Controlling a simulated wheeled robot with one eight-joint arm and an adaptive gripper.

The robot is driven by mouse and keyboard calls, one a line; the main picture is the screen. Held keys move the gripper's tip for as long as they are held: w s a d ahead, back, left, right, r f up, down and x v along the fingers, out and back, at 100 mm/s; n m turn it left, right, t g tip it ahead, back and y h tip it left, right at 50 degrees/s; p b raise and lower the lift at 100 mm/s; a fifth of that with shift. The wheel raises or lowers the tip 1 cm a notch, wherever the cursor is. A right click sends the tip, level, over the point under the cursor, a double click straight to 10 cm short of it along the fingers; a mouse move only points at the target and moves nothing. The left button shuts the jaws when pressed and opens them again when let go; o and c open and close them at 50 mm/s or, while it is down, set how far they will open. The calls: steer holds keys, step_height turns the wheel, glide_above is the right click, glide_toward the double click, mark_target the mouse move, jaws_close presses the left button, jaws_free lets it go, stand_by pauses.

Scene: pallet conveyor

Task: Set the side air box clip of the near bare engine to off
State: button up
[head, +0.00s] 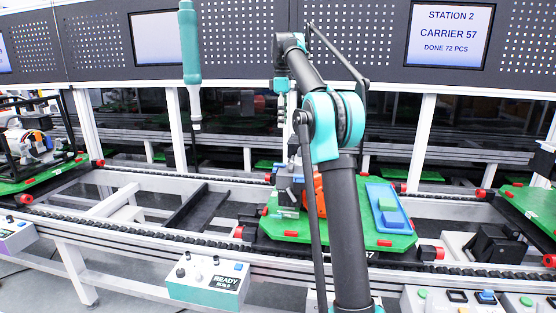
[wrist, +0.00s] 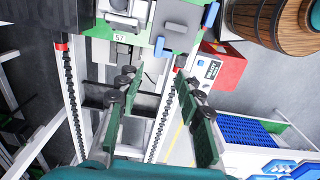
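The bare engine (head: 288,186), grey with an orange part, sits on the green carrier (head: 340,236) marked 57. My arm hides much of it in the head view. In the wrist view, part of a grey engine (wrist: 125,8) shows at the top edge, on the green carrier's end. The side air box clip cannot be made out in either view. My gripper (wrist: 158,88) is open and empty, its green-padded fingers well apart, with conveyor rail and floor showing between them.
A blue tray (head: 373,196) lies on the carrier's right side. Another carrier (head: 45,180) with a black-framed engine stands left. A READY control box (head: 208,281) is on the front rail. A teal-handled tool (head: 190,55) hangs above. The wrist view shows a barrel (wrist: 264,22) and blue crate (wrist: 252,132).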

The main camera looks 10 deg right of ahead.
mark_target(282, 164)
step_height(282, 164, down, 16)
steer(key=shift+f, duration=0.2)
stand_by(0.4)
jaws_close()
